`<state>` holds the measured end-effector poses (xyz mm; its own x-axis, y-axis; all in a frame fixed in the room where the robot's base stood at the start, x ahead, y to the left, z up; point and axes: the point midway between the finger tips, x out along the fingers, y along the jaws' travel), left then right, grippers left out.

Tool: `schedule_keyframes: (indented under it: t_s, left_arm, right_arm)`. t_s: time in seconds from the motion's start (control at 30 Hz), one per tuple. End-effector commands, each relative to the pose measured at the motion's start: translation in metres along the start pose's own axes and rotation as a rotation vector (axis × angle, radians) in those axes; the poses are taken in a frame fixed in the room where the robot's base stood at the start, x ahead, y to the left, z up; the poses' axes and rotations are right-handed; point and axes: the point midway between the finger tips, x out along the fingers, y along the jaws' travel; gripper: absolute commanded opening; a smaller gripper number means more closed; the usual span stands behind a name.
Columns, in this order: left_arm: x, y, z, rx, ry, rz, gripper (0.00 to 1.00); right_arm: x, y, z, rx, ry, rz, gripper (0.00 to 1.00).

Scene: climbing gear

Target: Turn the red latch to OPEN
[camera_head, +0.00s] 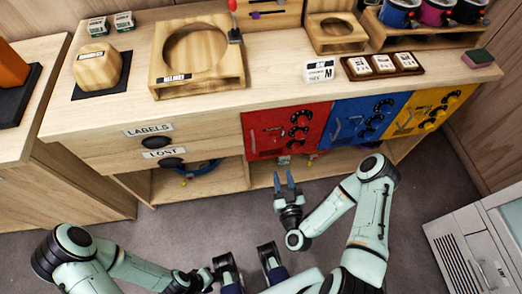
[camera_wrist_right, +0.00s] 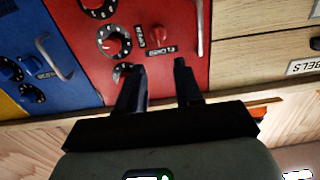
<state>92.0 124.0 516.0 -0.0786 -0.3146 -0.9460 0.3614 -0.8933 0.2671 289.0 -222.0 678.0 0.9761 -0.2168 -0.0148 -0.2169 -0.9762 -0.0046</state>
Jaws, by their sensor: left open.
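The red latch (camera_wrist_right: 158,37) is a small red knob on the red door, between two small labels that appear upside down in the right wrist view. In the head view it is small and hard to make out on the red door (camera_head: 258,124), left of the black dials. My right gripper (camera_head: 285,176) is open and empty in front of and below this door. In the wrist view its two dark fingers point towards the panel, apart from each other and with the latch visible beyond them. My left gripper (camera_head: 247,261) is open and empty, low at the picture's bottom, away from the cabinet.
Black dials with red centres (camera_wrist_right: 111,43) and a metal handle (camera_wrist_right: 199,32) sit beside the latch. A blue door (camera_head: 352,117) and a yellow door (camera_head: 431,107) adjoin. The counter's top carries a wooden holder (camera_head: 160,67) and small blocks. Open floor lies in front.

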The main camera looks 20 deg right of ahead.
Motion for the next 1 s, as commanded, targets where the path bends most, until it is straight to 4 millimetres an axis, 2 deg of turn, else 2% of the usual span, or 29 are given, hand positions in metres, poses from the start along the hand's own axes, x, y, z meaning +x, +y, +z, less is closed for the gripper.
schedule_keyframes:
  t_s: [0.17,0.37,0.7,0.83,1.0]
  left_arm:
    - [-0.001,0.001,0.000,0.001,0.000,0.001,0.43]
    - [-0.005,0.001,0.003,0.000,-0.008,-0.001,0.43]
    - [-0.010,0.002,0.006,-0.001,-0.020,-0.003,0.43]
    - [-0.010,0.002,0.007,-0.001,-0.021,-0.004,0.43]
    - [-0.010,0.002,0.007,-0.002,-0.021,-0.004,0.43]
  right_arm:
    - [0.006,0.003,-0.003,-0.008,0.019,0.013,0.35]
    - [0.026,0.002,-0.007,-0.010,0.024,0.011,0.35]
    - [0.097,0.006,-0.006,-0.005,0.021,0.021,0.35]
    - [0.117,0.006,-0.006,-0.004,0.019,0.019,0.35]
    - [0.131,0.006,-0.005,-0.004,0.017,0.018,0.35]
